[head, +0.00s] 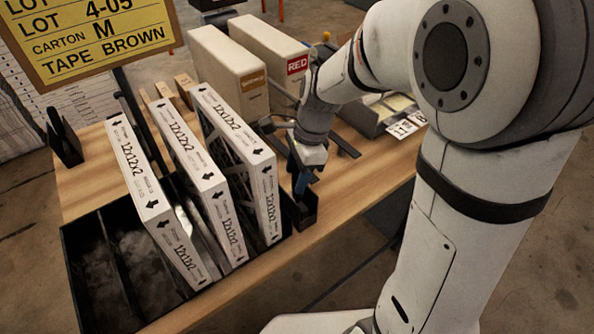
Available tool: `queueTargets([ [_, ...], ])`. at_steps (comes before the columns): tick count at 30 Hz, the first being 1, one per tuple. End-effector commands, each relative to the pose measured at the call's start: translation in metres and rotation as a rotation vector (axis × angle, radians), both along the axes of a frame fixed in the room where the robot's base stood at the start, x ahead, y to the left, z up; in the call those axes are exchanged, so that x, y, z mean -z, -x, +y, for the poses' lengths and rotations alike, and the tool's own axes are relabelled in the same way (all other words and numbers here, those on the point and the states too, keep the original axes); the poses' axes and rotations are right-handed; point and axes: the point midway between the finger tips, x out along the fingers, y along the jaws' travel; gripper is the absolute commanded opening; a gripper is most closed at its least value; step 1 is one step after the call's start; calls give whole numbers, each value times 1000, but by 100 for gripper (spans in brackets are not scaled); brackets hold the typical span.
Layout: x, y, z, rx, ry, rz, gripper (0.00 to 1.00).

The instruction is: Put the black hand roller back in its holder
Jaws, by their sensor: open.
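My gripper (305,166) points down over the table's right part, just right of the boxed filters. Its jaws are open, but the fingertips are small and partly hidden. Directly below it, a small open black holder (304,212) stands at the right end of the filter rack. A dark, bluish upright piece (300,183) shows between my gripper and the holder, its lower end inside the holder. It looks like the hand roller's handle, but the roller's head cannot be made out. I cannot tell whether the jaws touch it.
Several white filter boxes (153,205) stand in a black rack (75,240) left of my gripper. Two large cartons (228,82) stand behind. A black tray with number cards (402,128) lies right. A yellow lot sign (95,38) hangs upper left. Bare wood (345,185) is free at right.

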Motion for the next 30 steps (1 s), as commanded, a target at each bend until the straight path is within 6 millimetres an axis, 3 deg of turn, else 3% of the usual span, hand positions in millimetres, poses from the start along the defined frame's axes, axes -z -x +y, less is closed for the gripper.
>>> queueTargets([
  [5,-6,-1,-1,0,-1,-2,50],
  [18,-69,-5,-16,1,0,-2,50],
  [30,-76,-5,-18,1,0,0,50],
])
